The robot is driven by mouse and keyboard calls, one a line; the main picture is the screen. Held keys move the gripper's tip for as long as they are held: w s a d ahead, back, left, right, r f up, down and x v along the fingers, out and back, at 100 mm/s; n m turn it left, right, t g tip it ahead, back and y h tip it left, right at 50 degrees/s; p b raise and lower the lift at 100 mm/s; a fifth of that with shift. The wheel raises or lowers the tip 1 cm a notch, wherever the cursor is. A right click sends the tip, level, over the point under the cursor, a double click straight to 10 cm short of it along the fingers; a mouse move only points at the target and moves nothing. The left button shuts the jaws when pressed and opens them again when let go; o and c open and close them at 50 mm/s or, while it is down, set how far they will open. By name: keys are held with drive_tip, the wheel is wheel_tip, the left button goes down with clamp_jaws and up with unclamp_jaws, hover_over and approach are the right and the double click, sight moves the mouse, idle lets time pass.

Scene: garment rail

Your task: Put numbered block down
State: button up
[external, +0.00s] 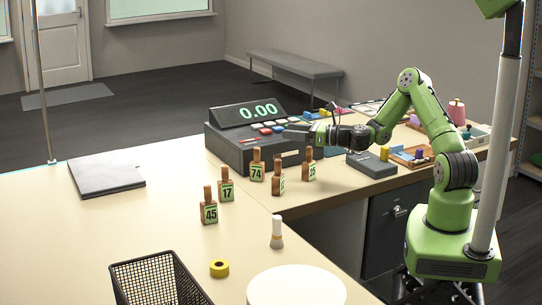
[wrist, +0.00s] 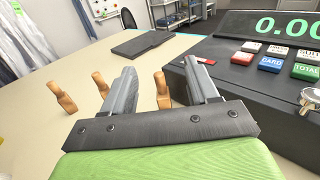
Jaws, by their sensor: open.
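Several numbered wooden blocks with green labels stand upright on the counter in the external view. They include block 45 (external: 209,212), block 17 (external: 226,190), block 74 (external: 256,172) and block 35 (external: 309,171). One more block (external: 279,184) stands between 74 and 35, its number hard to read. My gripper (external: 292,132) is above the counter in front of the cash register, apart from the blocks. In the wrist view my gripper (wrist: 162,70) is open, with nothing held between its fingers. Wooden blocks (wrist: 62,97) show beyond and between the fingers, their labels hidden.
The cash register (external: 233,145) stands close behind my gripper; it fills the right of the wrist view (wrist: 250,85). A grey folder (external: 105,175) lies at the left. A black wire basket (external: 160,280), yellow tape (external: 219,268) and small bottle (external: 277,233) are at the front.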

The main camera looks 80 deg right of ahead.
drive_tip(key=s+a+n+g+y, duration=0.3)
drive_tip(key=a+n+g, duration=0.1)
drive_tip(key=a+n, duration=0.65)
drive_tip(key=s+a+n+g+y, duration=0.2)
drive_tip(key=s+a+n+g, duration=0.2)
drive_tip(key=a+n, duration=0.6)
drive_tip(key=s+r+n+g+h, duration=0.1)
drive_tip(key=s+r+n, duration=0.1)
drive_tip(key=s+n, duration=0.3)
drive_tip(key=s+d+r+n+g+h, duration=0.1)
drive_tip(key=s+n, duration=0.4)
drive_tip(key=s, duration=0.7)
drive_tip(key=s+d+r+n+g+h, duration=0.1)
drive_tip(key=s+r+n+g+h, duration=0.1)
drive_tip(key=s+n, duration=0.3)
drive_tip(key=s+r+h, duration=0.1)
drive_tip(key=s, duration=0.3)
drive_tip(key=shift+d+r, duration=0.25)
drive_tip(key=shift+r, duration=0.05)
drive_tip(key=shift+s+n, duration=0.15)
drive_tip(key=shift+n, duration=0.1)
drive_tip(key=shift+c, duration=0.5)
